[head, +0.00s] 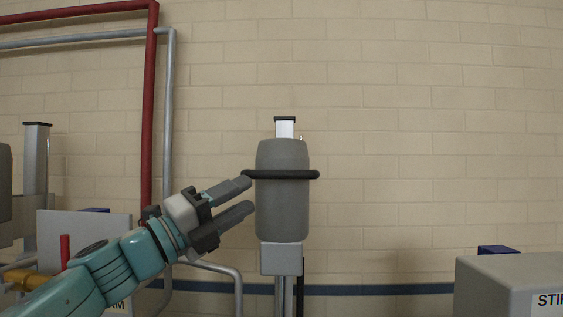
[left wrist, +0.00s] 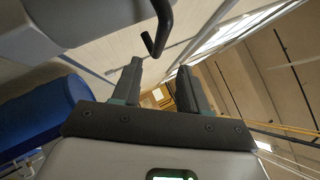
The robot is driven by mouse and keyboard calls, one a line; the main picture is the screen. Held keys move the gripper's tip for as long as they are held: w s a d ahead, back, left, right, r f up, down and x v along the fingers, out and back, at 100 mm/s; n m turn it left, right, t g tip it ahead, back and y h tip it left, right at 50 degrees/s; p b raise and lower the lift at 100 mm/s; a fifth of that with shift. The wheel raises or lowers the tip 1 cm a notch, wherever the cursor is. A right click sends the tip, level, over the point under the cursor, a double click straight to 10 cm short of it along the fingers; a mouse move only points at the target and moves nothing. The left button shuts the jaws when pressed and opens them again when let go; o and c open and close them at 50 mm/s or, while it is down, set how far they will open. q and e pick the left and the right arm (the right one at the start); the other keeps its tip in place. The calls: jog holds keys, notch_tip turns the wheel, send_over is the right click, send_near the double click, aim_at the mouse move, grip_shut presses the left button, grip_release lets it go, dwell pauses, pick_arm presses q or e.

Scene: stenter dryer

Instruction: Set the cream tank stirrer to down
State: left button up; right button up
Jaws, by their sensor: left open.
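A stirrer head (head: 283,205), a grey rounded body with a black bar handle (head: 285,174) across it, sits upright on a post in the middle of the head view. No label naming it is readable. My left gripper (head: 248,194) is open and empty at its left side, with its upper fingertip close to the handle's left end. In the left wrist view the handle's bent black end (left wrist: 155,38) shows just beyond the open fingers (left wrist: 158,80), with the grey body (left wrist: 75,15) at upper left. Contact cannot be told. My right gripper is not in view.
A grey box (head: 500,285) with a partly cut-off label stands at lower right. A grey panel (head: 75,228), a post (head: 37,170) and a red pipe (head: 148,100) are at left. A blue rounded thing (left wrist: 40,115) shows in the left wrist view.

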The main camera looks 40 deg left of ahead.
aim_at(280, 177)
pick_arm(q)
jog(key=p+x, duration=0.1)
jog(key=x, duration=0.1)
jog(key=p+x, duration=0.1)
jog(key=x, duration=0.2)
jog(key=d+p+x, duration=0.1)
jog(key=x, duration=0.2)
jog(key=shift+r, duration=0.25)
jog(key=w, duration=0.1)
jog(key=w+p, duration=0.1)
jog(key=shift+w+a+r, duration=0.15)
jog(key=shift+w+a, duration=0.1)
jog(key=shift+a, duration=0.05)
jog(key=shift+w+d, duration=0.15)
jog(key=shift+w, duration=0.1)
jog(key=shift+s+d, duration=0.1)
jog(key=shift+d, duration=0.05)
jog(key=shift+s+r, duration=0.1)
jog(key=shift+s, duration=0.2)
jog(key=shift+c, duration=1.2)
jog(key=shift+a, duration=0.2)
grip_shut()
